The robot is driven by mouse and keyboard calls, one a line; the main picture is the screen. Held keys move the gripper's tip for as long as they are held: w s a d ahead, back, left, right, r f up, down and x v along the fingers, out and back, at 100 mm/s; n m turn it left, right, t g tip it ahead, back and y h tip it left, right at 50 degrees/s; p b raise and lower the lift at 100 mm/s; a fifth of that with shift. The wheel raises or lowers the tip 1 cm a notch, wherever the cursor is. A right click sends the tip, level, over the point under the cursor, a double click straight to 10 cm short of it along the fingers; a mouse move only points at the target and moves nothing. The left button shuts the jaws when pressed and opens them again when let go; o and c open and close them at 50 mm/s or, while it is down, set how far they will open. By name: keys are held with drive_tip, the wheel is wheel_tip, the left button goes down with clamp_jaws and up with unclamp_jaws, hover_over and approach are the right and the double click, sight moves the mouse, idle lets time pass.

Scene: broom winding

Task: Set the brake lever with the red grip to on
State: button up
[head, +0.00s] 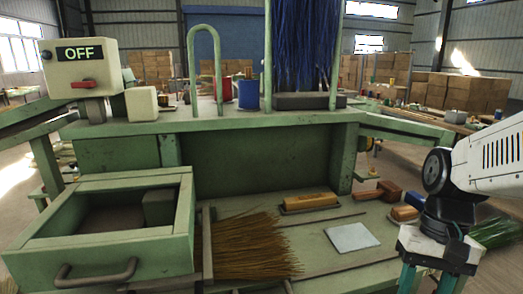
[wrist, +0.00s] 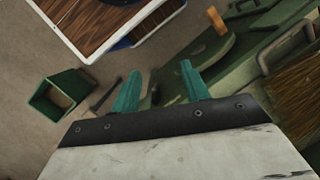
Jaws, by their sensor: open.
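The brake lever's red grip (head: 84,84) shows on the front of a cream box (head: 84,68) at the upper left of the green bench. The box's display reads OFF. My gripper (head: 430,281) is at the lower right in the head view, far from the lever, with its teal fingers pointing down. In the wrist view my gripper (wrist: 160,87) has its two teal fingers spread apart with nothing between them. The lever is not seen in the wrist view.
An open green drawer (head: 110,240) with a handle juts out at lower left. Brown bristles (head: 250,248) lie beside it. Blue bristles (head: 302,45) stand on the upper shelf near a green hoop (head: 205,30). A green bin (wrist: 60,105) stands on the floor.

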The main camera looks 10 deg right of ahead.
drive_tip(key=s+a+r+n+t+h, duration=0.2)
drive_tip(key=a+r+n+t, duration=0.1)
drive_tip(key=a+r+n, duration=0.1)
wheel_tip(320, 180, up, 2)
drive_tip(key=shift+s+a+r, duration=0.1)
drive_tip(key=shift+s+a, duration=0.1)
drive_tip(key=shift+a, duration=0.4)
drive_tip(key=shift+a+r+n+t, duration=0.1)
drive_tip(key=shift+a+n+t, duration=0.1)
drive_tip(key=shift+n+t, duration=0.1)
drive_tip(key=c, duration=0.6)
clamp_jaws()
drive_tip(key=w+d+f+n+t+y, duration=0.2)
drive_tip(key=d+f+n+t+y, duration=0.4)
drive_tip(key=d+f+n, duration=0.95)
drive_tip(key=w+d+f+n+t+y, duration=0.2)
drive_tip(key=d+f+n+t+y, duration=0.35)
drive_tip(key=d+f+n, duration=0.95)
wheel_tip(320, 180, down, 7)
drive_tip(key=w+d+m+t+h, duration=0.2)
drive_tip(key=m+t+h, duration=0.25)
drive_tip(key=m, duration=0.35)
drive_tip(key=w+a+g, duration=0.1)
drive_tip(key=w+a, duration=0.3)
drive_tip(key=w, duration=0.5)
drive_tip(key=shift+w+d, duration=0.1)
drive_tip(key=shift+d, duration=2.05)
